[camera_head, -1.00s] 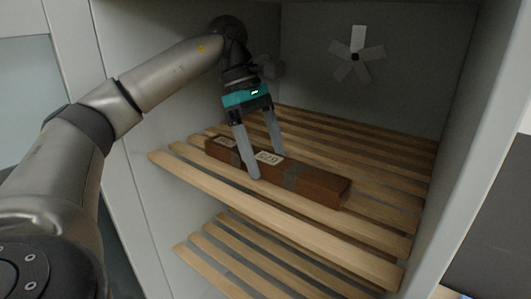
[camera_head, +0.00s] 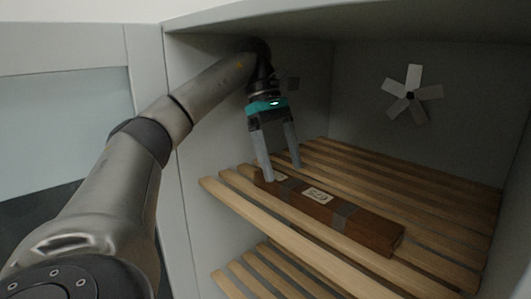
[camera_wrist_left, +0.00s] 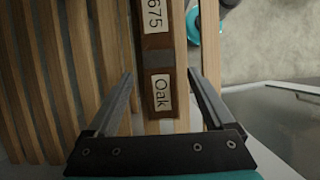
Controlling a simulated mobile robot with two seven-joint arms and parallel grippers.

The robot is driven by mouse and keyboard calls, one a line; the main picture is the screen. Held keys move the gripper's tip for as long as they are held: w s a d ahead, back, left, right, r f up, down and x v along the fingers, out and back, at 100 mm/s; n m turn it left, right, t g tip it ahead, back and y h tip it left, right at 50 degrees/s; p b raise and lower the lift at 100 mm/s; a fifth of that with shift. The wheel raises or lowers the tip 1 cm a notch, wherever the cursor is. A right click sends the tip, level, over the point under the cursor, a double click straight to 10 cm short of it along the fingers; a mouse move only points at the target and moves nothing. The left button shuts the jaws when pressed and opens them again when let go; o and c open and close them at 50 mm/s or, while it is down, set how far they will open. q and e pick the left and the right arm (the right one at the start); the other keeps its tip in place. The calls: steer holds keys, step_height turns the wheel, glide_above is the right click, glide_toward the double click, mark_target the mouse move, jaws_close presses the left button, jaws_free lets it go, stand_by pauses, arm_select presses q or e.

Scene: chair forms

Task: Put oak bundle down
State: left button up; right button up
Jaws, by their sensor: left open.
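The oak bundle (camera_head: 359,226) is a long brown wooden bar with grey bands and pale labels. It lies on the upper slatted shelf (camera_head: 240,206) inside the cabinet. In the left wrist view its near end shows an "Oak" label (camera_wrist_left: 162,96), between the fingers. My left gripper (camera_head: 283,172) is open, its fingers pointing down around the bundle's left end. In the left wrist view the left gripper (camera_wrist_left: 165,88) has a visible gap between each finger and the bundle. My right gripper is not in view.
A grey fan (camera_head: 410,95) is on the cabinet's back wall. A lower slatted shelf (camera_head: 262,275) is below. The cabinet's side walls and top enclose the space. Bare slats (camera_head: 430,200) lie behind the bundle.

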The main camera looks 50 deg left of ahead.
arm_select(q)
steer(key=shift+s+a, duration=0.15)
steer(key=shift+a, duration=1)
steer(key=shift+s+a, duration=0.15)
steer(key=shift+a, duration=1)
